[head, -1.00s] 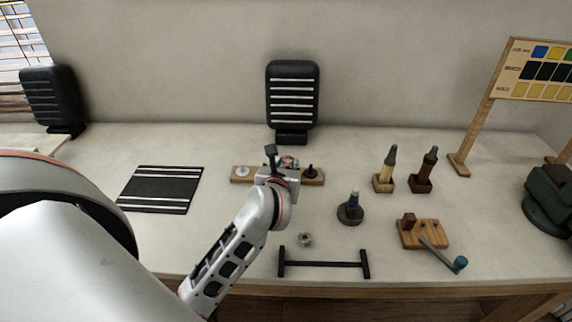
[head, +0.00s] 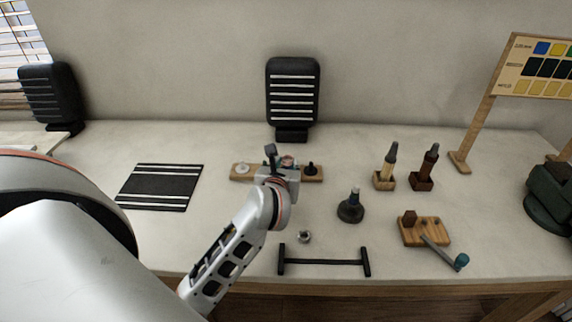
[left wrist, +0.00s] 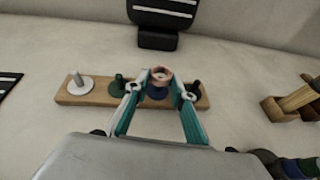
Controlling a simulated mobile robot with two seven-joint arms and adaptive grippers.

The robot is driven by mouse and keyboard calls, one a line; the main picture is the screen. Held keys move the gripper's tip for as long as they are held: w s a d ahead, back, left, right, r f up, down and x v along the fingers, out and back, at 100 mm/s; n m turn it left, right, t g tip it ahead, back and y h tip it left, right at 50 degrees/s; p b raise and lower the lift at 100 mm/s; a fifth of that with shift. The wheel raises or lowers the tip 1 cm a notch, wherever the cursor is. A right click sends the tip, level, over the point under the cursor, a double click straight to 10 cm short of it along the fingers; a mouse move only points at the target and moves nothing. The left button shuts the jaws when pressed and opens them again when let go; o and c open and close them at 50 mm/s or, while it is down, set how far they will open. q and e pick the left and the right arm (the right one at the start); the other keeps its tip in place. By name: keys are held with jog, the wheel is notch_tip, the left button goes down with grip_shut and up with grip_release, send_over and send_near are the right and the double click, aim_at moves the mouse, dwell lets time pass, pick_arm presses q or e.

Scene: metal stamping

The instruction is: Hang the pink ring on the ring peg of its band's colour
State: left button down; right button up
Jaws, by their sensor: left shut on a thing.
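The pink ring (left wrist: 161,73) is between the fingertips of my left gripper (left wrist: 160,88) in the left wrist view. My left gripper is shut on it. A wooden peg board (left wrist: 68,98) carries a white peg (left wrist: 79,84), a green peg (left wrist: 118,84), a blue peg (left wrist: 157,92) and a black peg (left wrist: 195,90). The ring appears over or just behind the blue peg; I cannot tell whether it is around it. The ring's band colour is too small to tell. In the head view the board (head: 240,174) is partly hidden by my left gripper (head: 286,164). My right gripper is out of view.
A black slatted stand (head: 292,95) is behind the board. A striped black mat (head: 160,187) lies left. A dark round-based post (head: 351,208), a small nut (head: 304,237) and a black bar frame (head: 325,262) lie in front. A wooden crank block (head: 425,228) is at the right.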

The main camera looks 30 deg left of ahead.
pick_arm(q)
jog(key=shift+f, duration=0.1)
jog(key=shift+f+b, duration=0.4)
jog(key=c, duration=1.6)
grip_release()
jog(key=shift+c, duration=0.2)
jog(key=shift+s+r, duration=0.1)
jog(key=shift+c, duration=0.3)
jog(key=shift+s+d, duration=0.15)
jog(key=shift+p+v, duration=0.75)
jog(key=shift+v, duration=0.55)
jog(key=shift+p+v, duration=0.75)
jog(key=shift+v, duration=1.4)
